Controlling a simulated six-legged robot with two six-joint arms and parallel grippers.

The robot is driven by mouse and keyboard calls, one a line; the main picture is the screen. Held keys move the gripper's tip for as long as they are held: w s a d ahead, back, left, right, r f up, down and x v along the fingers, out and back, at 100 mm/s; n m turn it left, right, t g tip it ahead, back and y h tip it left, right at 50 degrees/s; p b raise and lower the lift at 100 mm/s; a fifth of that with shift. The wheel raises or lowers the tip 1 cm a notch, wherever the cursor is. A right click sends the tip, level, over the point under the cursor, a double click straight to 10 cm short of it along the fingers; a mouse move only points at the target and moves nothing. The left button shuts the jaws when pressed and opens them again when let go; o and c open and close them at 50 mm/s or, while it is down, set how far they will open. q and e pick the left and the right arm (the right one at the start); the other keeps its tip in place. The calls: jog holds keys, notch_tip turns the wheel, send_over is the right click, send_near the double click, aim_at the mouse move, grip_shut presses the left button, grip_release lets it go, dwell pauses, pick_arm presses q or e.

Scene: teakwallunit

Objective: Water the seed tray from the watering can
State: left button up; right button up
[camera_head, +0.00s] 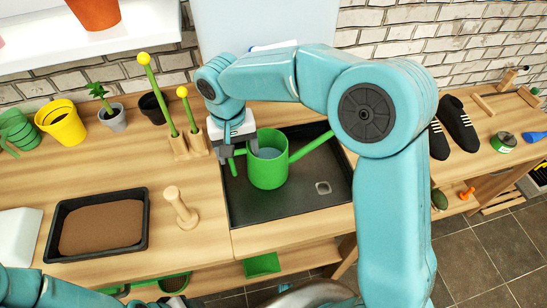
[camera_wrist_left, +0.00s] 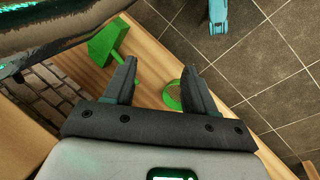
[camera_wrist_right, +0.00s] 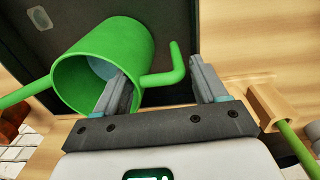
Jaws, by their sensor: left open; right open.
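The green watering can (camera_head: 268,172) stands upright in the black sink basin (camera_head: 310,200), its spout pointing right and bluish water showing inside. My right gripper (camera_head: 230,158) is open at the can's left side. In the right wrist view the can's handle (camera_wrist_right: 166,72) shows between the open fingers (camera_wrist_right: 165,88), and one finger overlaps the can's mouth; contact cannot be told. The seed tray (camera_head: 146,222), black with brown soil, lies on the counter left of the basin. My left gripper (camera_wrist_left: 160,88) is open and empty, with wood and green items beyond it; the head view shows only its arm.
A wooden dibber (camera_head: 180,208) stands between seed tray and basin. A wooden block with green stakes (camera_head: 189,147) stands close to my right gripper. A yellow pot (camera_head: 62,122) and other pots line the back left. Black shoes (camera_head: 460,125) stand right of my right arm.

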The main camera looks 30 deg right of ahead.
notch_tip(320, 180, down, 3)
jog(key=shift+d+r, duration=0.1)
jog(key=shift+w, duration=0.1)
grip_shut()
